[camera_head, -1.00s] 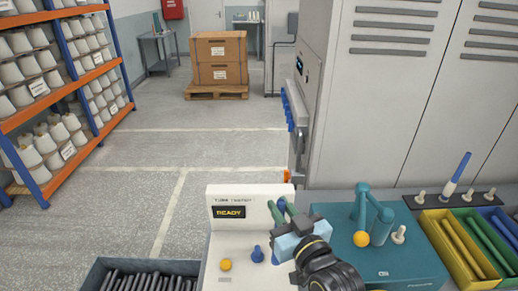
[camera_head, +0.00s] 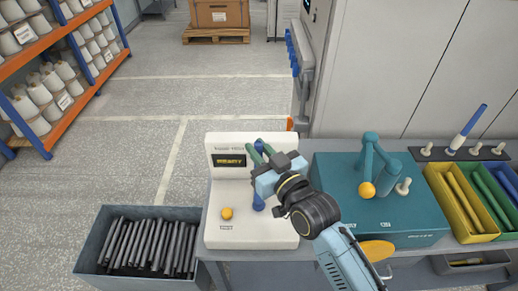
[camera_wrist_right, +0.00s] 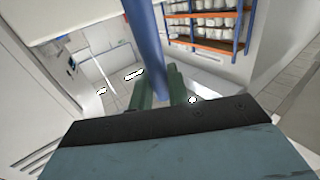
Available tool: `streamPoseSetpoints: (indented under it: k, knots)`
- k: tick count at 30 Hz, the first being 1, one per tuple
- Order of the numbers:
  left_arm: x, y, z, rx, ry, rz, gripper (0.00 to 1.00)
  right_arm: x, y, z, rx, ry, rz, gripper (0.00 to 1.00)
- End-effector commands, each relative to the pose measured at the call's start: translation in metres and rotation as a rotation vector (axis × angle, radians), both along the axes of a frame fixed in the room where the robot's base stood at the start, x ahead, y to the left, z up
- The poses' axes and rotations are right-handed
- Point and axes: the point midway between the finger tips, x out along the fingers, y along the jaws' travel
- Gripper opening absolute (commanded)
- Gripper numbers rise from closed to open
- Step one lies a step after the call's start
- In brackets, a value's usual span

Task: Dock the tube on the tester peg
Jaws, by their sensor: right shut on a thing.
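The white tube tester (camera_head: 222,180) stands on the table with a lit display, a yellow button (camera_head: 227,213) and a blue peg (camera_head: 258,203). My right gripper (camera_head: 260,152) is over the peg side of the tester, its green fingers shut on a blue tube (camera_head: 260,145). In the right wrist view, the tube (camera_wrist_right: 146,45) runs between the green fingers (camera_wrist_right: 160,88). In the head view, the gripper body hides the tube's lower part. I cannot tell whether the tube touches the peg. My left gripper is out of view.
A grey bin of dark tubes (camera_head: 90,245) stands left of the tester. A teal machine (camera_head: 335,215) with a yellow ball is close on the right. Beyond it are yellow (camera_head: 452,222), green and blue bins, and a peg rack (camera_head: 440,153) holding a blue-and-white tube.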

Motion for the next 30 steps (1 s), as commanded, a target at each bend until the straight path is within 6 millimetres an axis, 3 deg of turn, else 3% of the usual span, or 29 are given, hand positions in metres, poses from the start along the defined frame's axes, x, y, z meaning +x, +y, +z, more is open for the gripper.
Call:
streamPoseSetpoints:
  k: [5,30]
  knots:
    - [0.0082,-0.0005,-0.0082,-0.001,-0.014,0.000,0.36,0.0000,0.0000,-0.0080,0.001,0.000,0.000,0.00]
    - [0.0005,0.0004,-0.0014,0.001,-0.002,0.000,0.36,-0.0007,-0.0010,-0.0063,0.001,0.001,0.000,0.00]
